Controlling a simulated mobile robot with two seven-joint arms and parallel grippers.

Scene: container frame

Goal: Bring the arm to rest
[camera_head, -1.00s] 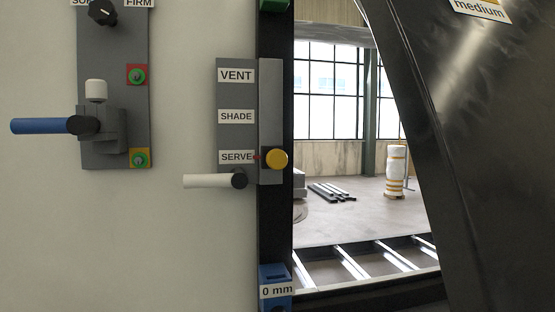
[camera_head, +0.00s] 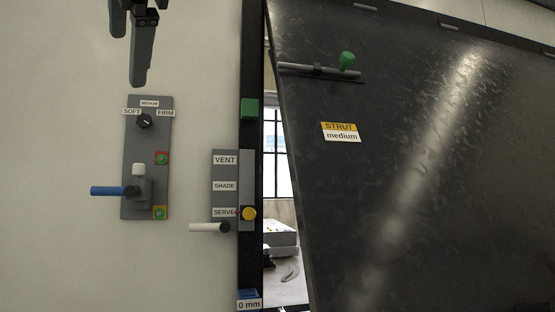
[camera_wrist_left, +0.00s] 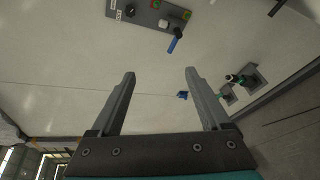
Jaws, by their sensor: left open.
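My left gripper (camera_head: 138,78) hangs in from the top left of the head view, in front of the pale wall and above the grey control panel (camera_head: 129,205). In the left wrist view its two fingers (camera_wrist_left: 160,72) are spread wide with nothing between them. It touches nothing that I can see. Most of the left arm is outside the head view. My right gripper does not show in either view.
The panel has a black knob (camera_head: 145,121) and a blue handle (camera_head: 108,191). A large dark panel (camera_head: 420,180) with a green-knobbed bar (camera_head: 347,60) fills the right, beside a narrow opening.

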